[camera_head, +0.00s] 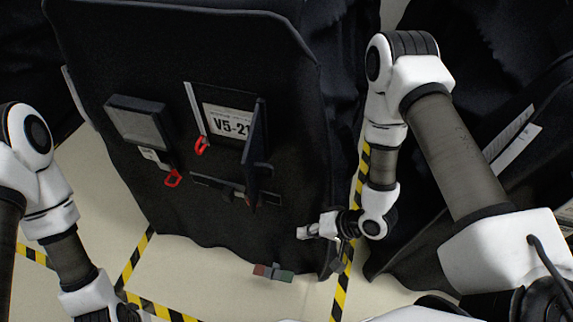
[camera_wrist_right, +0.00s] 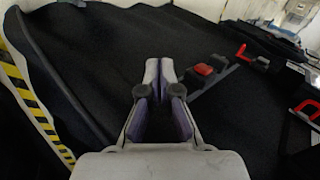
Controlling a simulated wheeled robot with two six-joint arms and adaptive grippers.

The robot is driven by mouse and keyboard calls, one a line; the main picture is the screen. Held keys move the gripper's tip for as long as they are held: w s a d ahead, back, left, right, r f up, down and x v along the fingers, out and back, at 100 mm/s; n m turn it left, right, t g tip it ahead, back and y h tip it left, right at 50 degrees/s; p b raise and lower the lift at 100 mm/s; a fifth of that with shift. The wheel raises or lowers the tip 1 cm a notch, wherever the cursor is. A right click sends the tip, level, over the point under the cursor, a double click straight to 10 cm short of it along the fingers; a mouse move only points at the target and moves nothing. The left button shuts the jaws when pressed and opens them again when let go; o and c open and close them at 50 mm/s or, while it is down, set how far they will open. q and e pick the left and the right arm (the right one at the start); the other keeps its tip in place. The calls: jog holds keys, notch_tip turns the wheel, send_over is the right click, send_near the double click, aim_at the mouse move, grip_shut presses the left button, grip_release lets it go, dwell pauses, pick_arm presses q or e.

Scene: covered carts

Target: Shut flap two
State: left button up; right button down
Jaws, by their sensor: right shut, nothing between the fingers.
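A black-covered cart (camera_head: 110,60) fills the middle of the head view. An open flap (camera_head: 257,150) stands out from its face, to the right of a window with a label (camera_head: 228,122) reading "V5-21". A second, grey-fronted panel (camera_head: 137,125) sits to the left. I see no number marking flap two. My right gripper (camera_head: 303,232) is shut and empty, low and to the right of the open flap, apart from it in the picture. In the right wrist view its fingers (camera_wrist_right: 165,75) point over the black cover. My left gripper is mostly cut off at the lower left; its fingers do not show.
Red loops (camera_head: 201,146) (camera_head: 173,178) hang by the window and the panel. A dark bar (camera_head: 220,185) lies below the window. In the right wrist view a red block (camera_wrist_right: 205,69) sits on a black bar. Another covered cart (camera_head: 500,90) stands at right. Striped tape (camera_head: 340,298) marks the floor.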

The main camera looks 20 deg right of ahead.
jog(key=w+a+r+t+y+p, duration=0.1)
jog(key=w+r+y+p, duration=0.15)
jog(key=r, duration=0.25)
jog(key=w+a+r+y+p, duration=0.1)
jog(key=r+y+p, duration=0.15)
jog(key=r, duration=0.35)
jog(key=s+d+r+n+g+y+p, duration=0.1)
jog(key=s+d+r+y+p, duration=0.15)
jog(key=d+r+p, duration=0.35)
jog(key=s+d+r+n+g+y+p, duration=0.1)
jog(key=s+d+r+y+p, duration=0.2)
jog(key=d+r, duration=0.45)
jog(key=w+a+b, duration=0.2)
jog(key=a+b, duration=0.1)
jog(key=a, duration=0.4)
jog(key=w+a+b, duration=0.2)
jog(key=a+b, duration=0.2)
jog(key=a, duration=0.4)
jog(key=shift+w+r, duration=0.3)
jog(key=shift+w, duration=0.1)
jog(key=shift+a, duration=0.15)
